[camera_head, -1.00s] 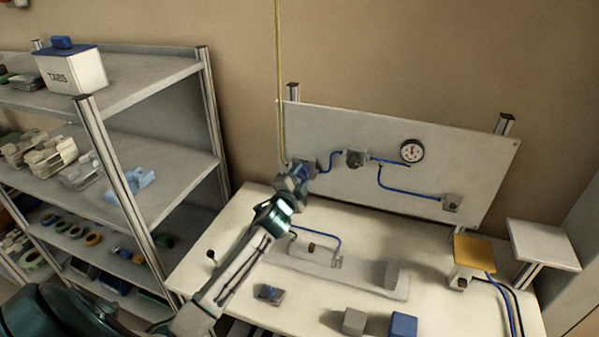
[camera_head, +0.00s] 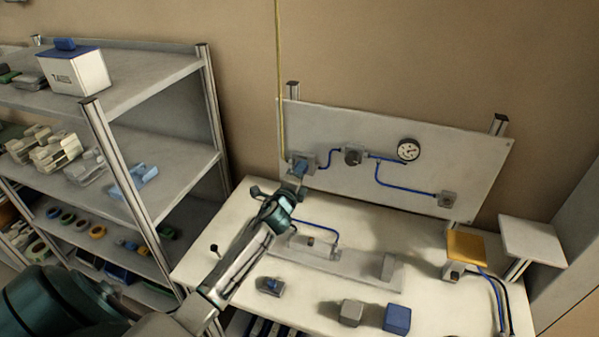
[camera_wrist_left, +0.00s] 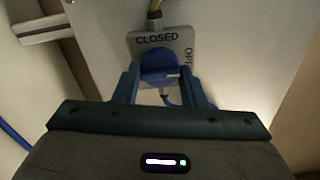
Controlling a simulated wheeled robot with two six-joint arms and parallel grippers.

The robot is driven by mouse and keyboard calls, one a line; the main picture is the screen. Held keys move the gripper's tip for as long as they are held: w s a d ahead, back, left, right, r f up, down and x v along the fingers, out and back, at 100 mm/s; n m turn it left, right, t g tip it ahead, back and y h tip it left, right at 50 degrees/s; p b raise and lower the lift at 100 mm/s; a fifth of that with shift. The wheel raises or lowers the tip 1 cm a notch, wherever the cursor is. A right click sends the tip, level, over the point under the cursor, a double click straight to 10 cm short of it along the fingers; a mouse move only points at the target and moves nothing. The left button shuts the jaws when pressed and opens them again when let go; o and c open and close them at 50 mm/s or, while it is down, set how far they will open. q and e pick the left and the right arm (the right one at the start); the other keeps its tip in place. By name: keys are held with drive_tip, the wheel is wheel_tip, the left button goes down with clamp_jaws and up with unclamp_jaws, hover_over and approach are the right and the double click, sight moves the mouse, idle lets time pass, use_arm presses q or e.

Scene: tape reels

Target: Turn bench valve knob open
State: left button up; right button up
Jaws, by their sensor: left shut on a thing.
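The blue valve knob (camera_wrist_left: 158,68) sits on a grey plate (camera_wrist_left: 181,43) lettered CLOSED at its top and OPEN, partly hidden, down its right side. A white mark on the knob points right, toward the OPEN side. My left gripper (camera_wrist_left: 156,85) is shut on the knob, one blue finger on each side. In the head view my left gripper (camera_head: 299,178) reaches up to the valve plate (camera_head: 303,160) at the left of the upright panel, and its fingers largely hide the knob. My right gripper is out of view.
The panel (camera_head: 440,155) carries a gauge (camera_head: 408,150), blue tubing and other fittings. The bench (camera_head: 225,258) below holds a fixture, a grey block (camera_head: 350,312) and a blue block (camera_head: 397,319). A loaded shelf rack (camera_head: 160,85) stands close on the left.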

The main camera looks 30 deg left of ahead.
use_arm(q)
drive_tip(key=shift+s+f, duration=0.1)
drive_tip(key=shift+f, duration=0.1)
drive_tip(key=o, duration=1)
drive_tip(key=shift+d+r, duration=0.1)
drive_tip(key=shift+r, duration=0.05)
drive_tip(key=shift+s, duration=0.1)
drive_tip(key=b+v, duration=0.4)
drive_tip(key=v, duration=0.6)
drive_tip(key=shift+s, duration=0.3)
